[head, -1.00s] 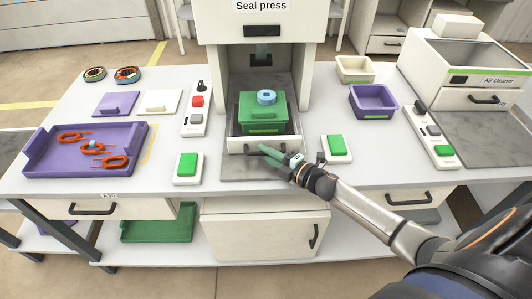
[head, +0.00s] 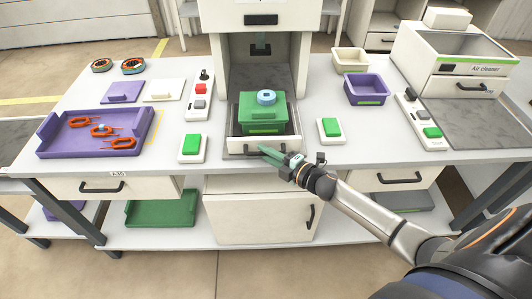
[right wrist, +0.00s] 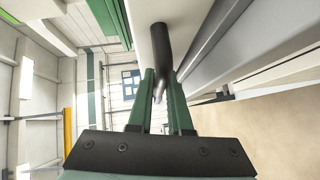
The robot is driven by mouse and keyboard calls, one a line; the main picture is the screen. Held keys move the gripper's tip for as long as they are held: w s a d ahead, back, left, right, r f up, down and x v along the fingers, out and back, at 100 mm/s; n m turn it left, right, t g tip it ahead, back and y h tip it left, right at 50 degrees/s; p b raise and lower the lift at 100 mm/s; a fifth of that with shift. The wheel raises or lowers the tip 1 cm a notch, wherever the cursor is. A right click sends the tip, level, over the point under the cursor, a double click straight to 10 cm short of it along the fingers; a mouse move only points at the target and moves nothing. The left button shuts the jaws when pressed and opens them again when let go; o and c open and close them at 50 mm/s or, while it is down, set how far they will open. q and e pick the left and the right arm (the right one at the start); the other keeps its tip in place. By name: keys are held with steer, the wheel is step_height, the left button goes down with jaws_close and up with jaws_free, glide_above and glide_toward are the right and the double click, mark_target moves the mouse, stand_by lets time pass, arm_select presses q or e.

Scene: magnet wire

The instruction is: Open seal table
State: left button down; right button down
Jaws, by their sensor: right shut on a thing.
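The seal table is a pale drawer (head: 240,146) that stands slid out at the foot of the seal press (head: 262,60). A green box (head: 265,120) with a light blue ring-shaped part (head: 266,97) on top sits in it. The drawer has a dark bar handle on its front. My right gripper (head: 270,153) is at this handle. In the right wrist view, its green fingers (right wrist: 162,95) are shut on the dark handle (right wrist: 160,45). The fingers hide part of the handle in the head view. My left gripper is not in view.
Green-button boxes stand left (head: 192,147) and right (head: 330,130) of the drawer. A purple tray (head: 60,150) with orange parts lies at the left. A purple bin (head: 366,90) and the air cleaner (head: 470,65) are at the right. The floor in front is clear.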

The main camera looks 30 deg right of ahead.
steer(key=c, duration=1.1)
jaws_free()
steer(key=shift+s+d, duration=0.1)
steer(key=v, duration=1.2)
steer(key=shift+s, duration=0.15)
steer(key=s+a+f+m+g+h, duration=0.1)
steer(key=s+a+f+m+g, duration=0.1)
steer(key=s+a+f+m, duration=0.2)
steer(key=s+a+f+m+g+h, duration=0.1)
steer(key=s+a+f+m+g, duration=0.1)
steer(key=s+a+f+m, duration=0.3)
steer(key=s+a+f+m+g+h, duration=0.1)
steer(key=s+a+f+m+g, duration=0.1)
steer(key=s+a+f+m, duration=0.3)
steer(key=shift+s+a+m, duration=0.2)
steer(key=shift+m, duration=0.9)
steer(key=shift+s+a+m, duration=0.2)
steer(key=shift+m, duration=0.9)
